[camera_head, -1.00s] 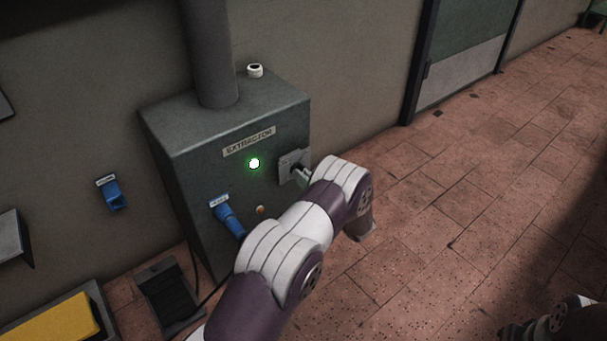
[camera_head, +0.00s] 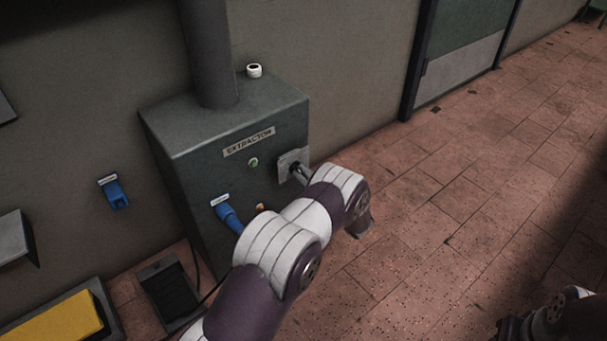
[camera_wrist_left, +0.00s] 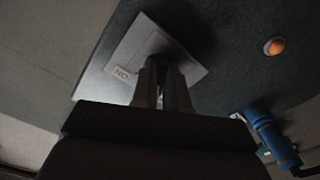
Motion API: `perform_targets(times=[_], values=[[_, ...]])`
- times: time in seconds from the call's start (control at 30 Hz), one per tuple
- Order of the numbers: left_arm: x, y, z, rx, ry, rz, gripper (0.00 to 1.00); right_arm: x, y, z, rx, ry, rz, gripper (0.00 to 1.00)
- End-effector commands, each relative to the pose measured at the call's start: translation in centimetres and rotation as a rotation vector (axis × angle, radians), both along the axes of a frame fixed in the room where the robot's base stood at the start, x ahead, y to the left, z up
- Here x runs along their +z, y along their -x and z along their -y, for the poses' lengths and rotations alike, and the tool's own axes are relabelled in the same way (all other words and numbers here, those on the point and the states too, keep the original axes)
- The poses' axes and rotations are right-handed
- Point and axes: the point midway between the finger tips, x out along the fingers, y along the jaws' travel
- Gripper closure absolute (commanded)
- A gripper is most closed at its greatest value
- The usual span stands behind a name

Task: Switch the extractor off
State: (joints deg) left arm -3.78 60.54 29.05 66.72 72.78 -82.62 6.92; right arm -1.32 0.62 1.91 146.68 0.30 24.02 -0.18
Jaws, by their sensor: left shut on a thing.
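The extractor (camera_head: 215,165) is a grey-green metal box against the wall, with a nameplate on its front. Its round lamp (camera_head: 253,162) is a dull green and unlit. At the front's right edge is a pale switch plate (camera_head: 286,160), which also shows in the left wrist view (camera_wrist_left: 190,68) with small lettering on it. My left gripper (camera_head: 301,174) is at this plate, and its narrow fingers in the left wrist view (camera_wrist_left: 162,85) are shut on the switch handle. The handle is mostly hidden between the fingers. My right gripper cannot be made out.
A small orange part (camera_head: 260,207) and a blue plug (camera_head: 228,216) are low on the box front.

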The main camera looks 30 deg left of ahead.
Motion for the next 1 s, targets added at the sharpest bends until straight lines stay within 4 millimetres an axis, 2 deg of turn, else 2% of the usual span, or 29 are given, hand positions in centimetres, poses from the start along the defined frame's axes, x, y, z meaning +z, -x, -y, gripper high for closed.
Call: perform_targets(times=[0.3,0.8,0.83,0.9,1.0], values=[[-0.13,0.04,0.07,0.000,0.038,0.086,1.00,0.13,0.00,0.00,0.000,0.000,0.000,0.57],[-0.16,0.04,0.09,-0.001,0.045,0.101,1.00,0.13,0.00,0.00,0.000,0.000,0.000,0.57],[-0.16,0.04,0.09,-0.001,0.045,0.101,0.80,0.13,0.00,0.00,0.000,0.000,0.000,0.57],[-0.15,0.03,0.08,-0.001,0.045,0.101,0.61,0.13,0.01,0.00,0.000,0.000,0.000,0.57],[-0.09,0.01,0.06,-0.001,0.044,0.102,0.61,0.13,0.00,0.00,0.000,0.000,0.000,0.57]])
